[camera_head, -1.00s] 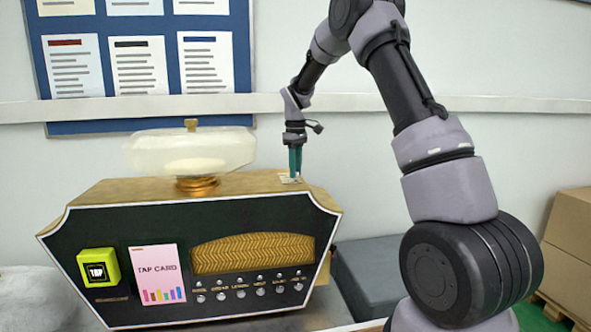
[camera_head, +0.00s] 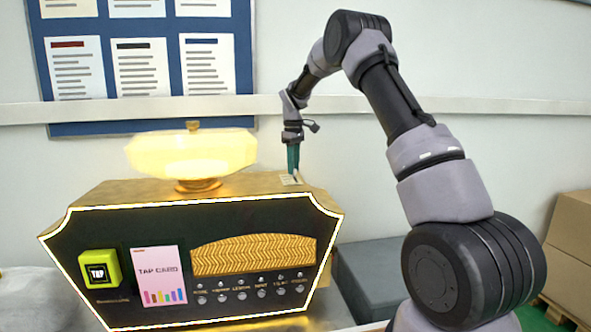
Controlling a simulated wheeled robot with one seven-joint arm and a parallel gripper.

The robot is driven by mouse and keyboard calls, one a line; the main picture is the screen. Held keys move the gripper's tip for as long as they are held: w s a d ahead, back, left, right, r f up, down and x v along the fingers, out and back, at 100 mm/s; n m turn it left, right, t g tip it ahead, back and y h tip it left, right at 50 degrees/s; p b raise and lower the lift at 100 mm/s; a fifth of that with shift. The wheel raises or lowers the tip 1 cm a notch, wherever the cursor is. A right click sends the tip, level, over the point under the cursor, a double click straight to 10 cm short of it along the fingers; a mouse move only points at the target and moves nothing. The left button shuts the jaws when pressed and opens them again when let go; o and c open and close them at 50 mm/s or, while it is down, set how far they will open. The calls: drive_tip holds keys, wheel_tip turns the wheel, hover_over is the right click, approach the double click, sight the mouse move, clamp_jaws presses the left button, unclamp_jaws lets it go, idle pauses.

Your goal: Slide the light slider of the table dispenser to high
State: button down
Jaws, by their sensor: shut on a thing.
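The table dispenser (camera_head: 140,196) stands on the table with its dark front facing me. The light slider (camera_head: 290,180) is a small pale plate on the top's right end. Its knob and exact setting are too small to tell. My gripper (camera_head: 294,170) points down on the slider with its teal fingers together, shut on the slider's knob, which they hide.
A yellow tap reader (camera_head: 98,269), a pink card sign (camera_head: 158,274) and a row of several knobs are on the dispenser's front. A grey box (camera_head: 372,275) stands right of it. Cardboard boxes (camera_head: 570,240) are at the far right. A wall rail (camera_head: 400,103) runs behind my arm.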

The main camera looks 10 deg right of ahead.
drive_tip(key=shift+w+r, duration=0.2)
drive_tip(key=shift+w, duration=0.05)
drive_tip(key=c, duration=0.7)
unclamp_jaws()
drive_tip(key=shift+f, duration=0.1)
drive_tip(key=shift+o, duration=0.2)
wheel_tip(320, 180, up, 11)
drive_tip(key=shift+f, duration=0.1)
